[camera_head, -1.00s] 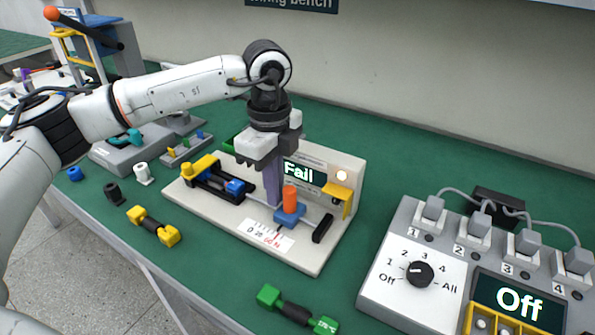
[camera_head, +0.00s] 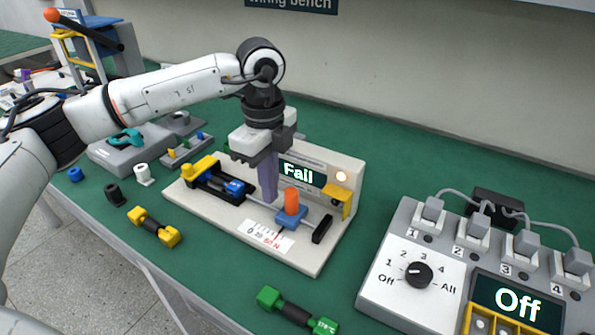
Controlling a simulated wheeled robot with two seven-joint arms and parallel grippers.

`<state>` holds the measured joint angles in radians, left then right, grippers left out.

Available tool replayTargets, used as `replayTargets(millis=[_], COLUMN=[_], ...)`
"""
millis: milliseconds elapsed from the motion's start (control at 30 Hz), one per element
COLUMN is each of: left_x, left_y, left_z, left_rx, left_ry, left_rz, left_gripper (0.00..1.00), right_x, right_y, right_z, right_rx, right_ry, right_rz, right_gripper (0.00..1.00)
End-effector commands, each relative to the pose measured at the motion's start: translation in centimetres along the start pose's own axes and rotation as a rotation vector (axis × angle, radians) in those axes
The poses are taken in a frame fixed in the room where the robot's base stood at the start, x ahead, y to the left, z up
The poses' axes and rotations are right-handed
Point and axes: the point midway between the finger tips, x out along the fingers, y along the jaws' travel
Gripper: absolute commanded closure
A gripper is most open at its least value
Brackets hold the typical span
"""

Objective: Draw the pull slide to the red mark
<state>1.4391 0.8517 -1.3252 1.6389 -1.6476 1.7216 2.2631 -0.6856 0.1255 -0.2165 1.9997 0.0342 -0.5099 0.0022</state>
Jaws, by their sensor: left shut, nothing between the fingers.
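The pull tester is a pale base (camera_head: 215,218) with an upright panel whose screen (camera_head: 303,174) reads "Fail". Its slide is a blue block (camera_head: 291,217) with an orange upright knob (camera_head: 291,200), on a rod. A white scale (camera_head: 264,236) lies in front, with a red mark (camera_head: 277,238) near its right end. The slide stands just behind and right of that mark. My left gripper (camera_head: 268,196) points down, shut and empty, just left of the orange knob. I cannot tell whether it touches the slide. My right gripper is out of view.
A grey box with a dial (camera_head: 419,274) and an "Off" screen (camera_head: 520,302) stands at the right. A green-ended tool (camera_head: 297,309) lies in front and a yellow-ended one (camera_head: 154,227) at left. Green bench is clear between the tester and the grey box.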

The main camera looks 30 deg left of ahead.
Motion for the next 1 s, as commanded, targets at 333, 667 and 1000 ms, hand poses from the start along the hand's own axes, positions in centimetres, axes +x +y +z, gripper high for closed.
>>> replayTargets(millis=[333,667,1000], left_x=[-3.1,-5.8,-7.6], left_y=[0.0,0.0,0.0], left_z=[0.0,0.0,0.0], left_rx=[0.000,0.000,0.000], left_ry=[-0.001,0.000,-0.001], left_rz=[0.000,-0.001,0.000], left_gripper=[1.00,1.00,1.00], right_x=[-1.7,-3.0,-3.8], right_y=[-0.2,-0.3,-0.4], right_z=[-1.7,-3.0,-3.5], right_rx=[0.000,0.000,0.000], right_ry=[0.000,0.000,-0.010], right_rz=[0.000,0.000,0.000], right_gripper=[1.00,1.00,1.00])
